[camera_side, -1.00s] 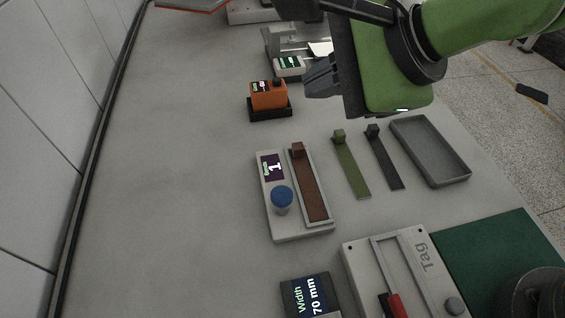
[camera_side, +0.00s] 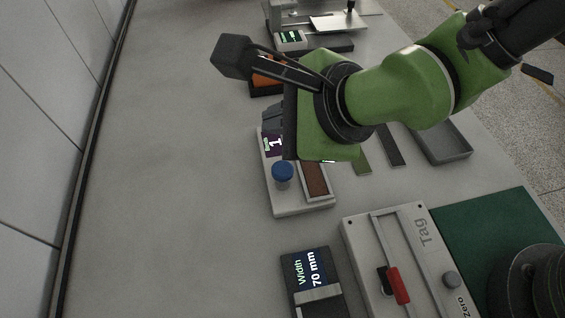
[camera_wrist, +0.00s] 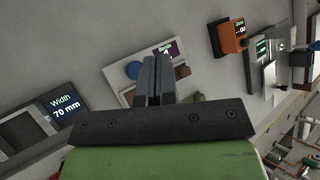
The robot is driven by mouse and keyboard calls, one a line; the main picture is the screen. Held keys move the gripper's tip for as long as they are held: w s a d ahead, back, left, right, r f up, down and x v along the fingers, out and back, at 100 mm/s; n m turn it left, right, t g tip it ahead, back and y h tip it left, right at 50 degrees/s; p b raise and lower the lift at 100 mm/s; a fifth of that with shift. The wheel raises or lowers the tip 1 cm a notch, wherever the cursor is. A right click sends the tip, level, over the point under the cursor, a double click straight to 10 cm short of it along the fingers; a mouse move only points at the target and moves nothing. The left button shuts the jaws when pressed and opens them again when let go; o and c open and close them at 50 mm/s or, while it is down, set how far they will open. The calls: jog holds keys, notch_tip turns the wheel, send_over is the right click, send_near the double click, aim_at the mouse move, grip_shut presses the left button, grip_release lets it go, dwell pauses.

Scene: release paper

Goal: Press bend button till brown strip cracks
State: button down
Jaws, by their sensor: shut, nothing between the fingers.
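My gripper (camera_side: 270,116) is shut and empty, near the display end of the tester. In the wrist view my shut fingers (camera_wrist: 152,80) show just right of the blue button (camera_wrist: 132,70); I cannot tell their height above it.
A green strip (camera_side: 363,162) and a black strip (camera_side: 390,147) lie right of the tester, beside a grey tray (camera_side: 446,142). The Tag device (camera_side: 430,262) with a red slider and the width gauge (camera_side: 305,267) are nearer. The left tabletop is clear.

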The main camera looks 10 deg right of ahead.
aim_at(282, 171)
jog(key=shift+f, duration=3.3)
jog(key=shift+f, duration=0.4)
jog(key=shift+f, duration=0.9)
dwell(0.5)
jog(key=shift+r, duration=1.3)
jog(key=shift+r, duration=0.1)
jog(key=shift+r, duration=2.4)
